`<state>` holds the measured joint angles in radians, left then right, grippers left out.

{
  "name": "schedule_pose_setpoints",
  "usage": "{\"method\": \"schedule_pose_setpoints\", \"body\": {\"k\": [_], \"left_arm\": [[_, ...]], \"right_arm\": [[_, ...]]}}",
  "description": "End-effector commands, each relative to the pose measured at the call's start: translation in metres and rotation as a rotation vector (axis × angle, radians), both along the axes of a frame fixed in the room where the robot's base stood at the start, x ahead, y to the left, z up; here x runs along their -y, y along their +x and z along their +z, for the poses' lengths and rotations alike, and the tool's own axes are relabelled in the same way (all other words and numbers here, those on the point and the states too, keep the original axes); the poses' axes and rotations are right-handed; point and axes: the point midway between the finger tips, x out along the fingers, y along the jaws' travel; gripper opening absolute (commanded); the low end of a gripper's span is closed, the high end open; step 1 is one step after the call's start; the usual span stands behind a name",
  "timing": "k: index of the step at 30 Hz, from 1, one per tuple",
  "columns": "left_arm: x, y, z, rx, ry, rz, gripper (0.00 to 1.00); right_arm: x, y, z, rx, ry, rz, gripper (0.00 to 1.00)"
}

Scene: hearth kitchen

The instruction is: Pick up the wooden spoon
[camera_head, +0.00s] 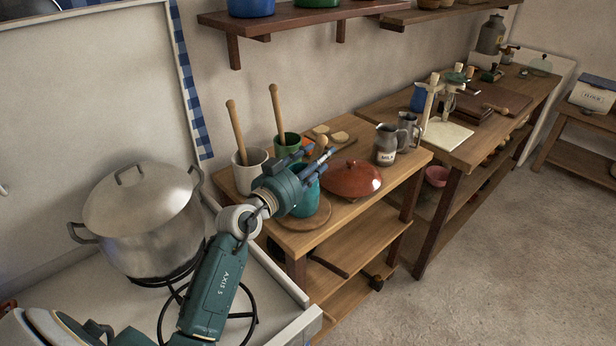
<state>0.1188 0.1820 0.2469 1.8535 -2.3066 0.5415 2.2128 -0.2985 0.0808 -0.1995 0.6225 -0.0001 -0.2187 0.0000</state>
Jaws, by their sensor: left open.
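My left gripper (316,159) is open above the small wooden table, over a teal pot (308,197). A light wooden knob (322,142), maybe the end of a wooden spoon, shows close by its fingertips; I cannot tell whether they touch it. The rest of that item is hidden by the gripper. Two more long wooden handles stand upright: one (236,131) leans in a white pot (249,172), the other (276,108) in a green pot (288,146). Their lower ends are hidden inside the pots. My right gripper is not in view.
A red-brown lidded dish (351,179) sits just right of the gripper, with grey metal jugs (386,145) behind it. A round wooden board (300,219) lies under the teal pot. A large steel pot (144,220) stands on the stove at left. Wall shelves (290,22) hang above.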

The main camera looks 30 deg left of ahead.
Motion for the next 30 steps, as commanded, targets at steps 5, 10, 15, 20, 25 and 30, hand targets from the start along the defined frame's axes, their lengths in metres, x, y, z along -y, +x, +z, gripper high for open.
{"method": "schedule_pose_setpoints", "body": {"k": [5,10,15,20,25,30], "left_arm": [[0.0,0.0,0.0,0.0,0.001,0.0,0.45],[0.0,0.0,0.0,0.0,0.001,0.0,0.15],[0.0,0.0,0.0,0.0,0.0,0.0,0.01],[0.0,0.0,0.0,0.001,0.001,0.0,0.0],[0.0,0.0,0.003,0.002,0.0,-0.001,0.0],[0.001,0.001,0.017,0.005,0.0,-0.001,0.0]], "right_arm": [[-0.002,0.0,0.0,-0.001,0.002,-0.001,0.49],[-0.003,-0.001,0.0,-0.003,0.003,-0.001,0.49],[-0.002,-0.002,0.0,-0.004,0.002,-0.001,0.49],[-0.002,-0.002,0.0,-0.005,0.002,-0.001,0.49],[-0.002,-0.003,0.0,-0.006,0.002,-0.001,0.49],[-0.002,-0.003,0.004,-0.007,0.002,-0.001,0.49]]}}
